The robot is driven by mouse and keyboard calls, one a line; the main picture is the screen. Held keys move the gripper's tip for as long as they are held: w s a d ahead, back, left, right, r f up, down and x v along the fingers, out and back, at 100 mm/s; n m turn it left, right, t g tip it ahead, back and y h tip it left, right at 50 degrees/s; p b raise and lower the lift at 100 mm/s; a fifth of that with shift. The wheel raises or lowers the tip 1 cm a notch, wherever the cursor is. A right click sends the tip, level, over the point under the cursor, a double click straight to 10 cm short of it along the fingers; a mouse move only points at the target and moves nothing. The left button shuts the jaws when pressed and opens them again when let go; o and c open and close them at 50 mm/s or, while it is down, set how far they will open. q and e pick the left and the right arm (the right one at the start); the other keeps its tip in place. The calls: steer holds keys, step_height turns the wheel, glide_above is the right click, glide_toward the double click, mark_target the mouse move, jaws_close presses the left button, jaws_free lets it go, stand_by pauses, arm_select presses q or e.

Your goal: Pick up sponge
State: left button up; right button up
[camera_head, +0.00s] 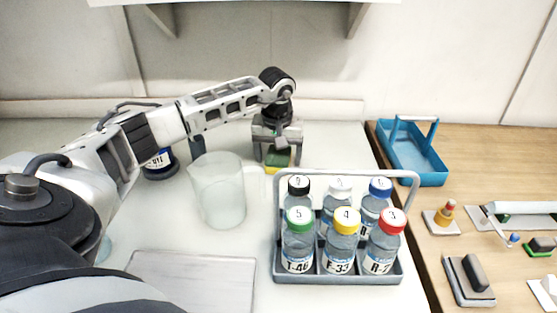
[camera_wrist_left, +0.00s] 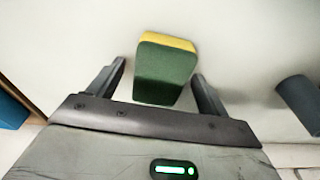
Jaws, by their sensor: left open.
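The sponge (camera_wrist_left: 165,72), green with a yellow side, lies on the white counter. In the head view only a small yellow and green part of the sponge (camera_head: 277,160) shows below my left gripper. My left gripper (camera_head: 277,152) reaches down over it from the left arm. In the left wrist view the fingers of the left gripper (camera_wrist_left: 160,82) are open, one on each side of the sponge, with small gaps visible. My right gripper is not in view.
A grey bottle rack (camera_head: 338,274) with several capped bottles stands in front of the sponge. A translucent pitcher (camera_head: 220,195) stands to the left. A blue tray (camera_head: 412,155) sits on the wooden surface at right.

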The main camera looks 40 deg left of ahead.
mark_target(278, 155)
arm_select(q)
steer(key=c, duration=1)
steer(key=shift+c, duration=0.2)
step_height(278, 155, up, 18)
steer(key=shift+r+b, duration=0.25)
steer(key=shift+b, duration=0.1)
steer(key=shift+o, duration=0.7)
steer(key=shift+c, duration=0.5)
